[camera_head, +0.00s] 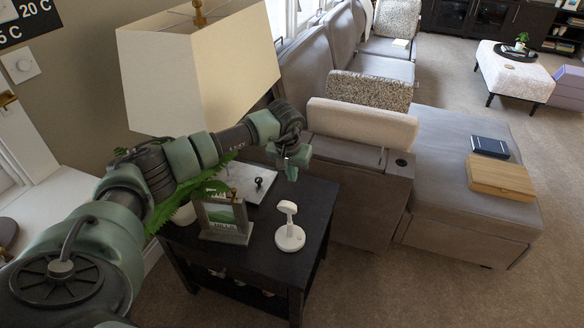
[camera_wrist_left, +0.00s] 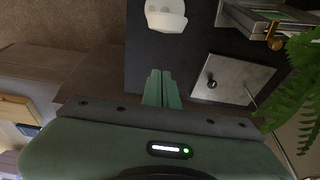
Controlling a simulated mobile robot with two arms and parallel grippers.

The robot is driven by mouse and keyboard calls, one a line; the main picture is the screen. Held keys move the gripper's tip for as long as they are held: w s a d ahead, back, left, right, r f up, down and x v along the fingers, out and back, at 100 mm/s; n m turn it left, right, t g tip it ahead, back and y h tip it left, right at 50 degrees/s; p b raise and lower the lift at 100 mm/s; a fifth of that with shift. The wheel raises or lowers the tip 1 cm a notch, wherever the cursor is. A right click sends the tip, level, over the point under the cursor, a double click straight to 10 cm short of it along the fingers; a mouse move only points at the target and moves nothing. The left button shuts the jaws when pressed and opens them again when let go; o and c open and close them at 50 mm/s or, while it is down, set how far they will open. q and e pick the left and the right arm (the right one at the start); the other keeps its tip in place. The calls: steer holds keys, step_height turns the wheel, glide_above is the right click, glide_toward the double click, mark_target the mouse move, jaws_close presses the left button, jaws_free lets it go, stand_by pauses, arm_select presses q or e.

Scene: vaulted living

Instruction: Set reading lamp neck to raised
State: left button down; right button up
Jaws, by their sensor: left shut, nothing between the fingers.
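The small white reading lamp (camera_head: 290,237) stands on the dark side table (camera_head: 318,205), near its front right. It has a round base, a short neck that rises from it and a small head at the top. In the left wrist view, part of the lamp (camera_wrist_left: 166,17) shows at the top edge, cut off by the frame. My left gripper (camera_head: 291,174) is shut and empty, over the table behind the lamp and apart from it. Its closed fingers (camera_wrist_left: 160,88) point toward the lamp in the wrist view. My right gripper is not in view.
A picture frame (camera_head: 226,217) stands left of the lamp, with a fern (camera_head: 172,207) behind it. A grey square plate (camera_head: 245,180) lies farther back. A large lampshade (camera_head: 200,70) hangs above my left forearm. The sofa (camera_head: 352,185) stands right of the table.

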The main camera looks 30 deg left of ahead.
mark_target(287, 202)
arm_select(q)
steer(key=f, duration=0.2)
steer(key=s+f+p, duration=0.2)
steer(key=f, duration=0.1)
steer(key=shift+s+d+f, duration=0.2)
steer(key=shift+d+f, duration=0.15)
steer(key=shift+f, duration=0.1)
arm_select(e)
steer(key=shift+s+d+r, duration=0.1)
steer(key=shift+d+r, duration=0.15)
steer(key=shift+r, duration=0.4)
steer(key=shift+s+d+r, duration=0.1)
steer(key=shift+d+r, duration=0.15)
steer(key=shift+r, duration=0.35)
arm_select(q)
steer(key=shift+s+d+f, duration=0.1)
steer(key=shift+s+f, duration=0.05)
steer(key=shift+s, duration=0.25)
steer(key=shift+s+d+f, duration=0.1)
steer(key=shift+s+f, duration=0.05)
steer(key=shift+s, duration=0.25)
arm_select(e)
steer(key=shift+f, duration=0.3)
arm_select(q)
steer(key=shift+r, duration=0.15)
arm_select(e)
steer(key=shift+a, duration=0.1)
